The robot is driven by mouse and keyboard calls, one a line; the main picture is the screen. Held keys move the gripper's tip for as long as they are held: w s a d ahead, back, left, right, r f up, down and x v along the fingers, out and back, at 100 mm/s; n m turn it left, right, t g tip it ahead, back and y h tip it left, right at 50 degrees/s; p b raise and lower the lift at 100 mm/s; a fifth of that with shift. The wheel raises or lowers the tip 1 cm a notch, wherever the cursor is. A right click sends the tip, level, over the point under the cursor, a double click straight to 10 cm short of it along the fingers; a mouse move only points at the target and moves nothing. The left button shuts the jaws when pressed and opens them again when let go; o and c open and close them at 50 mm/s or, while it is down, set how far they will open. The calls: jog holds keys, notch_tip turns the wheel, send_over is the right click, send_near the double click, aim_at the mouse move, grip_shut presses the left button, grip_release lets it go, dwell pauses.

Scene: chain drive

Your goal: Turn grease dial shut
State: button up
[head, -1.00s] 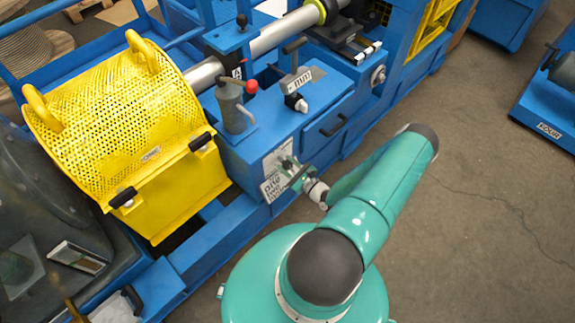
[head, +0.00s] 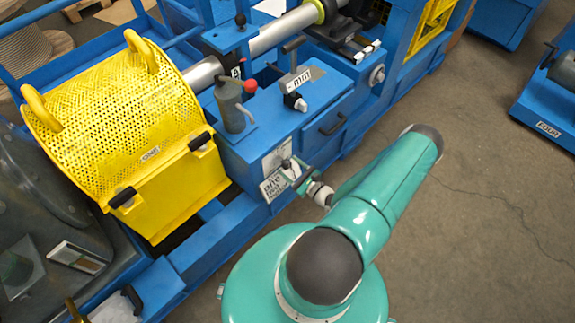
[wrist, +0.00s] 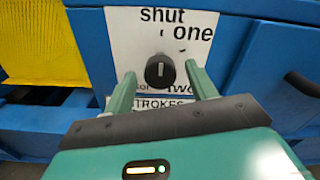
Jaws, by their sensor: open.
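The grease dial is a small black knob (wrist: 160,71) with a pale pointer line standing upright. It sits on a white plate (wrist: 125,25) that reads "shut", "one", "two" and "strokes". In the wrist view my gripper (wrist: 158,78) is open, its two green fingers on either side of the knob; I cannot tell whether they touch it. In the head view the same plate (head: 272,188) is on the front of the blue machine, and my gripper (head: 297,172) reaches it and partly hides the dial.
A yellow perforated guard (head: 150,150) stands left of the plate.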

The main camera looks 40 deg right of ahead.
jog(key=s, duration=1.1)
jog(key=shift+s+d, duration=0.15)
jog(key=shift+s, duration=0.05)
jog(key=w+a+r+n+g+y, duration=0.35)
jog(key=r+n+g, duration=0.2)
jog(key=r, duration=0.35)
jog(key=w+a+r+n+g+y, duration=0.3)
jog(key=w+a+r+n+g, duration=0.1)
jog(key=r+n, duration=0.4)
jog(key=w+a+r+n+g+y, duration=0.35)
jog(key=r+n+g, duration=0.2)
jog(key=r, duration=0.45)
jog(key=s+a+r+n+t+h, duration=0.1)
jog(key=s+a+r+n+h, duration=0.1)
jog(key=r, duration=0.6)
jog(key=s+a+r+n+h, duration=0.3)
jog(key=a+r+n+h, duration=0.2)
jog(key=a+r+n, duration=0.2)
jog(key=s+a+r+n+t+h, duration=0.1)
jog(key=s+a+r+n+h, duration=0.1)
jog(key=a+r, duration=0.5)
jog(key=shift+s+a+r+n+t+h, duration=0.25)
jog(key=shift+r+n+h, duration=0.55)
jog(key=shift+r+n, duration=0.7)
